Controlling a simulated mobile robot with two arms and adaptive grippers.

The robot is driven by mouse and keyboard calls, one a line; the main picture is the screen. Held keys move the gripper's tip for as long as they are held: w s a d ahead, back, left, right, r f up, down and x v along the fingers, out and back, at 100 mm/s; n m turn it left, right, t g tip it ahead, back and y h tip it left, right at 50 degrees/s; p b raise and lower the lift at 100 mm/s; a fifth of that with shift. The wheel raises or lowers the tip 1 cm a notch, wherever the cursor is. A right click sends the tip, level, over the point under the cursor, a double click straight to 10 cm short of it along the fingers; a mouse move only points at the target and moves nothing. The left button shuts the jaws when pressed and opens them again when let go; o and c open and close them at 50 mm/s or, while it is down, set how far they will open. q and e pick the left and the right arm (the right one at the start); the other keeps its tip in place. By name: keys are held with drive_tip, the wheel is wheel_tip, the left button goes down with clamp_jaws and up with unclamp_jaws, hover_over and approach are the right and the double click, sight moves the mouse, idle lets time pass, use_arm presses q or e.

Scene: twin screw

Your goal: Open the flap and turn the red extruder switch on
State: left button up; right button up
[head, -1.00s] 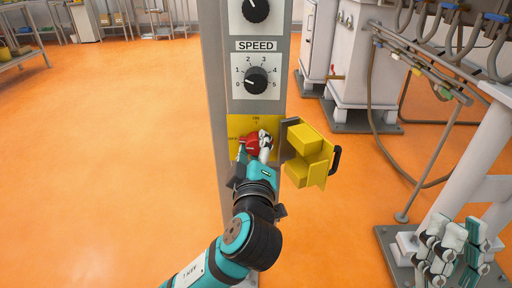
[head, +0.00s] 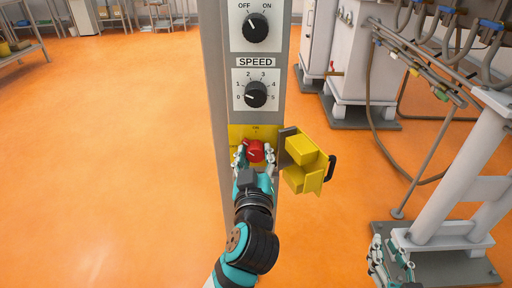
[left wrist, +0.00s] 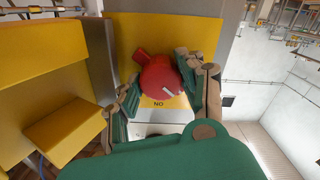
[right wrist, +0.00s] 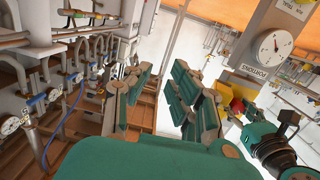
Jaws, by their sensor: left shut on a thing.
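The yellow flap (head: 305,165) stands open to the right of the yellow switch panel (head: 240,131) on the grey column. Its black handle (head: 331,168) faces outward. The red extruder switch (head: 255,151) is exposed on the panel. My left gripper (head: 254,158) has its fingers on either side of the switch and is shut on it. In the left wrist view the red switch (left wrist: 160,78) sits between the fingers, with a white mark near upside-down ON lettering. My right gripper (right wrist: 160,98) is open and empty. In the head view it is at the lower right (head: 388,264).
Above the panel are the black SPEED knob (head: 255,95) and another black knob (head: 255,27). A white and grey machine with hoses (head: 455,190) stands at the right. The orange floor (head: 110,170) is clear at the left.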

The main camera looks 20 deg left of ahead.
use_arm(q)
drive_tip(key=m+p, duration=0.2)
drive_tip(key=shift+r+m, duration=0.2)
drive_tip(key=shift+m, duration=0.2)
drive_tip(key=shift+m+p, duration=0.7)
drive_tip(key=shift+m, duration=0.1)
drive_tip(key=shift+m+p, duration=0.65)
drive_tip(key=shift+m, duration=0.25)
drive_tip(key=shift+m+p, duration=0.3)
drive_tip(key=shift+m, duration=0.1)
drive_tip(key=shift+m+p, duration=0.7)
drive_tip(key=shift+m, duration=0.4)
use_arm(e)
drive_tip(key=s+d+f+g+h, duration=0.2)
drive_tip(key=s+d+f+g, duration=0.1)
drive_tip(key=s+f+g, duration=0.4)
drive_tip(key=s+d+f+g+h, duration=0.25)
drive_tip(key=s+f+g, duration=0.3)
drive_tip(key=s, duration=0.35)
use_arm(q)
drive_tip(key=shift+m+p, duration=0.45)
drive_tip(key=shift+m, duration=0.45)
use_arm(e)
drive_tip(key=shift+m+g+y, duration=0.3)
drive_tip(key=shift+g+y, duration=0.15)
drive_tip(key=shift+d+x, duration=0.15)
drive_tip(key=shift+x, duration=0.9)
drive_tip(key=shift+d+x, duration=0.15)
drive_tip(key=shift+x, duration=0.85)
drive_tip(key=shift+s+f, duration=0.1)
